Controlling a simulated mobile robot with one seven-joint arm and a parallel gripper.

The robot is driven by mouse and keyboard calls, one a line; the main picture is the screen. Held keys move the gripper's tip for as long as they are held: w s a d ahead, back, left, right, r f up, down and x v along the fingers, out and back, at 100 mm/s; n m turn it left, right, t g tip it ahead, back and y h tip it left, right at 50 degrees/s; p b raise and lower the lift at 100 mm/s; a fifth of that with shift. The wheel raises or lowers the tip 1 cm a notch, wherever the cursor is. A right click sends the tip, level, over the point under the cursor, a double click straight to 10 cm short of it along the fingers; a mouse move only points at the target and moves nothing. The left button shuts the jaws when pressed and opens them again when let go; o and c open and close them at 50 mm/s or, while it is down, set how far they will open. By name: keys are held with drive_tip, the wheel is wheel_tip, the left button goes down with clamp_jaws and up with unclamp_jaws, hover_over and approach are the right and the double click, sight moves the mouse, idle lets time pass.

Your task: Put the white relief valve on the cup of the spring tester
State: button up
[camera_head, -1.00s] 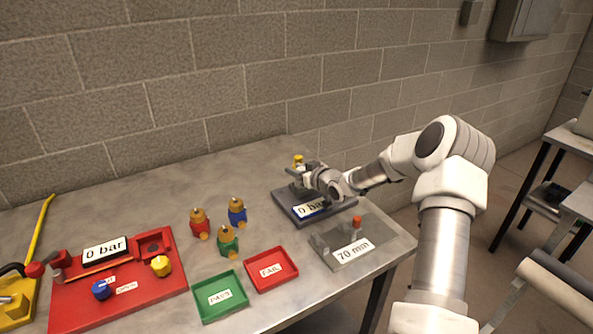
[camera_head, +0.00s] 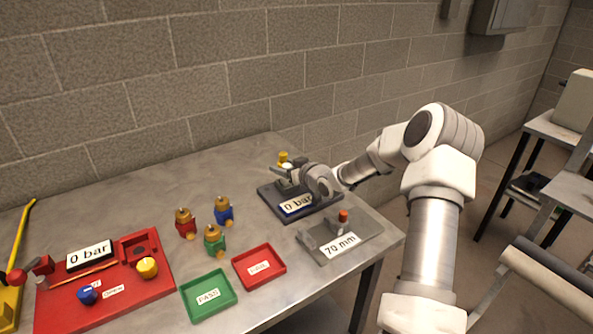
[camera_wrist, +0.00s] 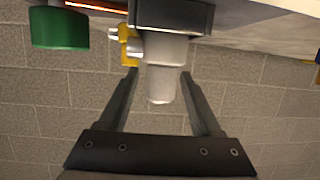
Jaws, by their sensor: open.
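The white relief valve (camera_wrist: 165,70) shows in the wrist view as a pale stepped body between my two fingers, against a dark grey block (camera_wrist: 172,14) that appears to be the cup. That view looks upside down, with the table at its top. The spring tester (camera_head: 268,196) is the dark grey base with a "0 bar" display at the table's back right. My gripper (camera_wrist: 159,74) is open around the valve, with gaps at its sides. In the head view my gripper (camera_head: 299,174) is over the tester and hides much of it. Whether the valve sits fully in the cup is hidden.
A yellow part (camera_head: 284,158) stands behind my gripper. A grey "70 mm" plate (camera_head: 368,232) lies in front of the tester. Red, blue and green valves (camera_head: 214,240) stand left, behind the green PASS tray (camera_head: 187,293) and red FAIL tray (camera_head: 276,270). A red test stand (camera_head: 60,315) is far left.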

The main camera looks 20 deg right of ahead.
drive_tip(key=v, duration=1)
drive_tip(key=shift+s+r, duration=0.1)
drive_tip(key=shift+s, duration=0.15)
